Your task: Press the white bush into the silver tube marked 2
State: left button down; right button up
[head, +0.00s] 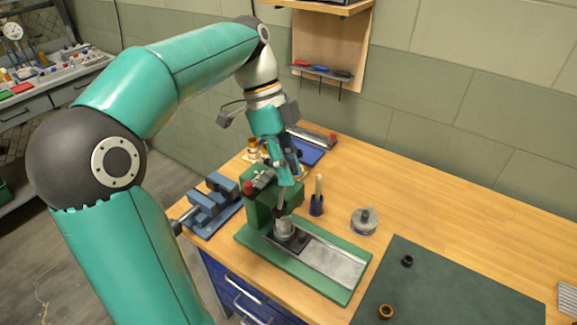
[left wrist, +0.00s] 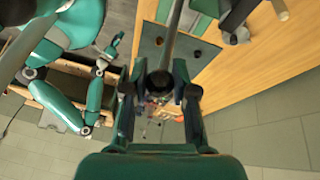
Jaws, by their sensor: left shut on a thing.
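My left gripper (head: 288,172) is shut beside the upper part of a green press (head: 262,207). In the left wrist view the fingers close around the dark knob (left wrist: 160,84) of a metal lever (left wrist: 173,38). A short silver tube (head: 284,227) stands upright on the dark plate under the press ram. Its number cannot be read. The white bush cannot be told apart from the tube and ram at this size. My right gripper seems to show small in the left wrist view (left wrist: 113,46), away from the bench; its jaws are too small to judge.
The press base (head: 330,285) lies along the bench front. A blue vise (head: 212,203) is left of it. A dark mat (head: 450,288) holds a black ring (head: 407,261) and brass ring (head: 386,312).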

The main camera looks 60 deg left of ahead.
pick_arm(q)
jog(key=shift+a, duration=0.1)
jog(key=c, duration=0.9)
grip_release()
jog(key=shift+s+a, duration=0.1)
jog(key=shift+s, duration=0.05)
jog(key=v, duration=0.7)
jog(key=shift+r, duration=0.15)
